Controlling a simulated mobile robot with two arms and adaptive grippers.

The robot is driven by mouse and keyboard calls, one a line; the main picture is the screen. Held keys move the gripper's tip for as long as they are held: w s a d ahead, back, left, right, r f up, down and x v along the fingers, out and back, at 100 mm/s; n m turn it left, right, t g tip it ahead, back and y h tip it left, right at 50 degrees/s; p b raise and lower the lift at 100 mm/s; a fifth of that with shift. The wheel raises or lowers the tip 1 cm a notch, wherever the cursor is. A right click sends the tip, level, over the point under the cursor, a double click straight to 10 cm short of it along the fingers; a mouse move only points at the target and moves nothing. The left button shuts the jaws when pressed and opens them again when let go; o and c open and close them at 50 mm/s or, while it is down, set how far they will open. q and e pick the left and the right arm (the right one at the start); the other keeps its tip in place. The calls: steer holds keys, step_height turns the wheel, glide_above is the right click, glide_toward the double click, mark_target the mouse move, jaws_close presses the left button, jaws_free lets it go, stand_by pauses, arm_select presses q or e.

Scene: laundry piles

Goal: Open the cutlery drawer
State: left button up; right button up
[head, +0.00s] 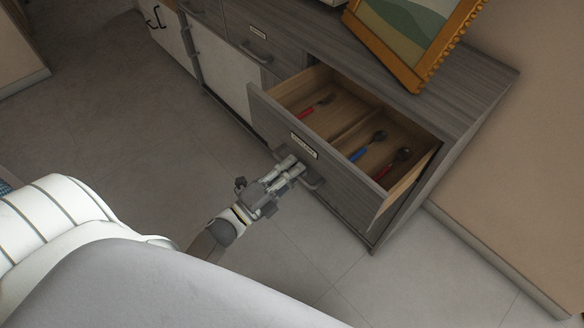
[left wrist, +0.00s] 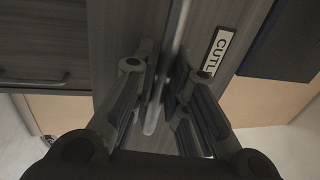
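The cutlery drawer (head: 336,180) stands pulled out of the grey wood cabinet, its inside in plain view. A label sits on its front and reads "CUTL" in the left wrist view (left wrist: 222,50), the rest cut off. Its bar handle (head: 314,184) is on the front below the label. My left gripper (head: 293,167) is at this handle, fingers close together. In the left wrist view the handle bar (left wrist: 168,75) runs between the two fingers, which look shut on it. My right gripper is not in view.
Red-handled (head: 317,106) and blue-handled (head: 368,146) cutlery lies in the drawer, parted by a divider. A gold-framed picture (head: 420,75) stands on the cabinet top (head: 478,78). More drawers and pale doors (head: 226,77) line the left. The tiled floor in front is clear.

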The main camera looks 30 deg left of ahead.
arm_select(q)
steer(key=shift+o, duration=1.3)
steer(key=v, duration=1.2)
